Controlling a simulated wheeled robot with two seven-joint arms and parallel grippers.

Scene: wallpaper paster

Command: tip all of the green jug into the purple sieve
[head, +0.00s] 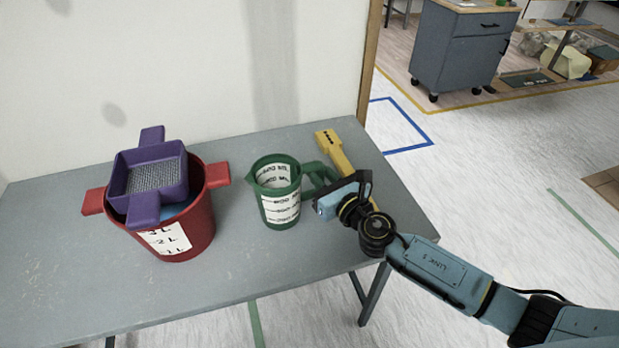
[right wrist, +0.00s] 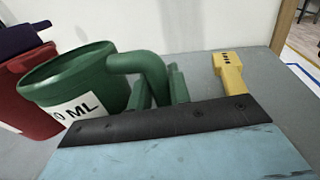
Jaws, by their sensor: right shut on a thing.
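The green jug (head: 277,200) stands upright on the grey table, with a white label with markings on its side and its handle to the right. My right gripper (head: 325,186) is shut on the jug's handle. In the right wrist view the jug (right wrist: 85,78) and its handle show just beyond the gripper's dark edge. The jug's contents cannot be made out. The purple sieve (head: 143,210) with a grey mesh rests on top of the red bucket (head: 195,240), left of the jug and apart from it. My left gripper is not in view.
A yellow tool (head: 336,150) lies on the table (head: 230,275) behind the jug's handle. The wall is close behind the table. Bare table lies between bucket and jug and along the front. A grey drawer cabinet (head: 455,55) stands far off on the floor.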

